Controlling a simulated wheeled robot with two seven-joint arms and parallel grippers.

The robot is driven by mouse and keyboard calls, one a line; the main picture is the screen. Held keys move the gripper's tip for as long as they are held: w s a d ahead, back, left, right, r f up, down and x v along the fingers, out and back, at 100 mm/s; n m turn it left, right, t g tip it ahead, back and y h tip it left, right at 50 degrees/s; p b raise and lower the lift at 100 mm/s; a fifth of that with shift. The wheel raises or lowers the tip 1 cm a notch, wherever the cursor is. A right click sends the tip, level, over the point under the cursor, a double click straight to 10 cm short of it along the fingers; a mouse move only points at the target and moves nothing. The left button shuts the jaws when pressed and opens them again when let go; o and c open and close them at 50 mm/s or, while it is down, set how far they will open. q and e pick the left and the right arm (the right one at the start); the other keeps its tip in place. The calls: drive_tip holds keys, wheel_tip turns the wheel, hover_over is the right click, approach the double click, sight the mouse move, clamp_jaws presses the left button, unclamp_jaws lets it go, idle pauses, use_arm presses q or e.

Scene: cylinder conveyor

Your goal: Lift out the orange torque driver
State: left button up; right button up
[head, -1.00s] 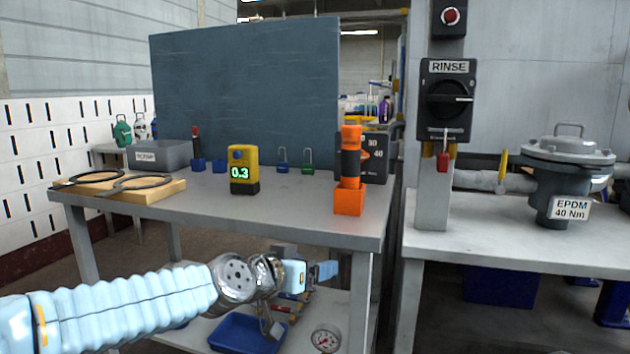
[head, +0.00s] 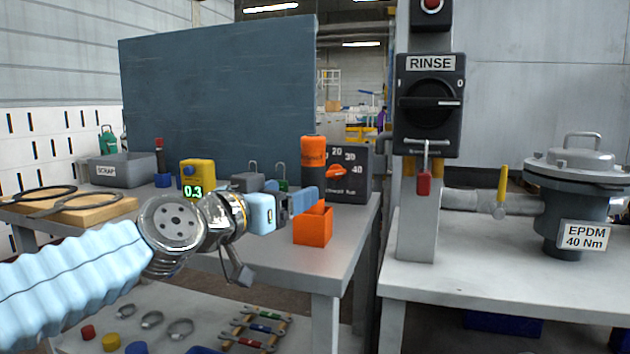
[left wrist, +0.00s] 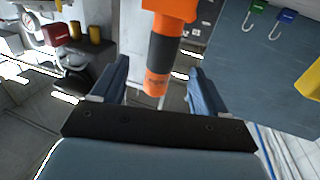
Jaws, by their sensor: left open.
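The orange torque driver (head: 313,152) with a black grip stands upright at the table's right end, above an orange square holder (head: 313,228). Its lower part is partly hidden by my gripper in the head view. My left gripper (head: 293,198) is open and empty, just left of the driver at about the height of the holder's top. In the left wrist view, which is upside down, the driver (left wrist: 160,50) shows in line with the gap between the spread fingers, touching neither. The holder (left wrist: 171,8) is at the top edge there. My right gripper is not in view.
A black torque tester (head: 352,185) stands right behind the driver. A yellow meter reading 0.3 (head: 197,174), padlocks and a grey scrap bin (head: 123,169) are further left. The rinse switch post (head: 418,220) rises at right, beyond a gap between tables.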

sight(307, 182)
use_arm(q)
drive_tip(key=x, duration=0.3)
drive_tip(key=shift+w+d+p, duration=0.2)
drive_tip(key=shift+w+p, duration=0.1)
drive_tip(key=shift+p, duration=0.05)
drive_tip(key=x, duration=0.1)
drive_tip(key=p+x, duration=0.1)
drive_tip(key=x, duration=0.2)
drive_tip(key=shift+w+r, duration=0.3)
drive_tip(key=shift+w+d+f, duration=0.1)
drive_tip(key=shift+w+d, duration=0.1)
drive_tip(key=shift+w, duration=0.15)
clamp_jaws()
